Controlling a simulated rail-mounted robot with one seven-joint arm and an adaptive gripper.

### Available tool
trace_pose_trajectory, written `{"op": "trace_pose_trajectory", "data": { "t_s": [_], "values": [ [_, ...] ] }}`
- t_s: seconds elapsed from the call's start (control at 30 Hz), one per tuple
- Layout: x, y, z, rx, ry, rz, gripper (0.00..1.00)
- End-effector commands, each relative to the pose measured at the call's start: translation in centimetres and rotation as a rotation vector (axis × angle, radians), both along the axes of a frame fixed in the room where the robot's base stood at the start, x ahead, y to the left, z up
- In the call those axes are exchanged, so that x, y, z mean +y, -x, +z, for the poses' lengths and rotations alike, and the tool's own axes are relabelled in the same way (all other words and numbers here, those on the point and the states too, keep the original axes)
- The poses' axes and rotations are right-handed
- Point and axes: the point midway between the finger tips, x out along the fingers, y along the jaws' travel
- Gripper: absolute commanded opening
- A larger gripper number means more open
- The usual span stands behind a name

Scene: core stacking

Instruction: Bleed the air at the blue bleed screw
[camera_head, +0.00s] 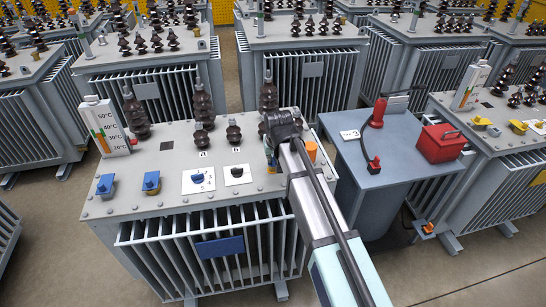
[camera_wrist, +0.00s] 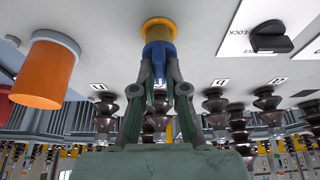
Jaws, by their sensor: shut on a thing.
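The blue bleed screw (camera_wrist: 160,62) sits on a yellow base (camera_wrist: 158,30) on the transformer top in the wrist view. My gripper (camera_wrist: 160,72) is shut on the screw, one finger on each side. The wrist picture looks upside down, with the transformer top along its upper edge. In the head view my gripper (camera_head: 271,156) is low over the right part of the transformer top (camera_head: 160,165). My arm and gripper hide most of the screw there.
An orange cylinder (camera_head: 312,151) stands just right of my gripper; it also shows in the wrist view (camera_wrist: 46,72). A black knob (camera_head: 238,172) on a white plate is to the left. Dark insulators (camera_head: 234,131) stand behind. A grey table (camera_head: 375,180) is at the right.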

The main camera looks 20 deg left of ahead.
Motion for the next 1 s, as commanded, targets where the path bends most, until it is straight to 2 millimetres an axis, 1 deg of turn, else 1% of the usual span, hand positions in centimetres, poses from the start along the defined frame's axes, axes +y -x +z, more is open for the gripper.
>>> {"op": "trace_pose_trajectory", "data": {
  "t_s": [0.03, 0.1, 0.4, 0.57, 0.77, 1.0],
  "values": [
    [0.0, -0.1, 0.0, 0.0, -0.002, -0.001, 0.16],
    [0.0, -0.1, 0.0, 0.0, -0.002, -0.001, 0.38],
    [0.0, 0.0, 0.1, 0.0, -0.001, 0.0, 0.38],
    [-0.2, 0.3, 0.9, 0.0, -0.001, 0.0, 0.38],
    [-0.8, 1.4, 3.8, -0.001, -0.002, 0.0, 0.38],
    [-1.7, 2.9, 8.1, -0.002, -0.002, 0.0, 0.38]
  ]
}}
